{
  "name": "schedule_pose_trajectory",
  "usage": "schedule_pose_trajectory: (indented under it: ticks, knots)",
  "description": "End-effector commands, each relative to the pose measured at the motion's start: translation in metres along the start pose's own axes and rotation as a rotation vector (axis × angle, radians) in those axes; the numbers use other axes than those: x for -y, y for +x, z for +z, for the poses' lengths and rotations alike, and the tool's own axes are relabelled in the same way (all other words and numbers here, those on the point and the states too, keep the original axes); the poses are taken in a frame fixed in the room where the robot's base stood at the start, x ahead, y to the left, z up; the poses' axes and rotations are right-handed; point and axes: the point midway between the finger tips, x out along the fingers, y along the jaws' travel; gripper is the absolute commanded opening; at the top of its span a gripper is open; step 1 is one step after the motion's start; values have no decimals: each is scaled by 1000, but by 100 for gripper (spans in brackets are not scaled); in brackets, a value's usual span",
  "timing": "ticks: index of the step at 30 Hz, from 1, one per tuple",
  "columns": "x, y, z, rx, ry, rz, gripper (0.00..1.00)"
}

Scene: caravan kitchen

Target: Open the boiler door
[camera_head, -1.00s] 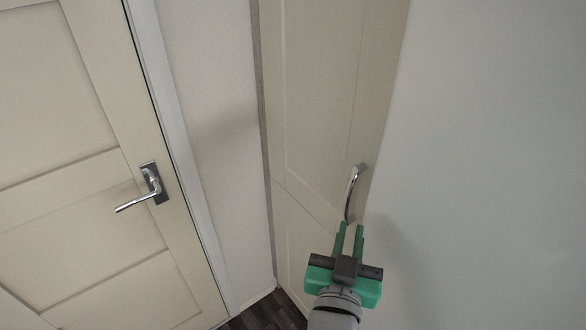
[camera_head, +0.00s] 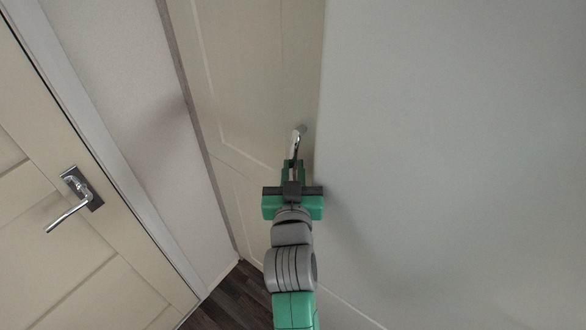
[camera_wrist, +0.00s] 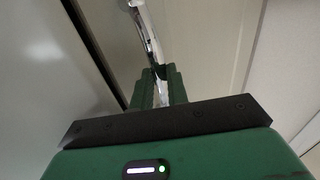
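The boiler door (camera_head: 245,75) is a tall cream panelled door beside a plain pale wall. It looks closed. Its curved chrome handle (camera_head: 296,145) is upright near the door's right edge. My gripper (camera_head: 292,168) is at the lower part of the handle, with its green fingers around it. In the wrist view, the handle (camera_wrist: 146,30) runs down between the two fingertips (camera_wrist: 160,88). The fingers hide its lower end, and I cannot tell whether they press on it.
A second cream door (camera_head: 60,250) with a lever handle (camera_head: 68,212) stands on the left, past a narrow wall strip (camera_head: 120,90). The pale wall (camera_head: 450,150) fills the right side. Dark wood floor (camera_head: 235,300) shows at the bottom.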

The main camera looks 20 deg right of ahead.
Motion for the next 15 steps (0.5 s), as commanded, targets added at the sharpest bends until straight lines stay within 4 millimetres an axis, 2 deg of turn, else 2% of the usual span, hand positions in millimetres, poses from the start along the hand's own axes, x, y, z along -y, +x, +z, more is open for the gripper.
schedule_pose_trajectory:
  ticks: [3,6,15]
  knots:
    - [0,0,0,0,0,0,16]
    - [0,0,0,0,0,0,0]
    - [2,-2,1,0,-1,-1,0]
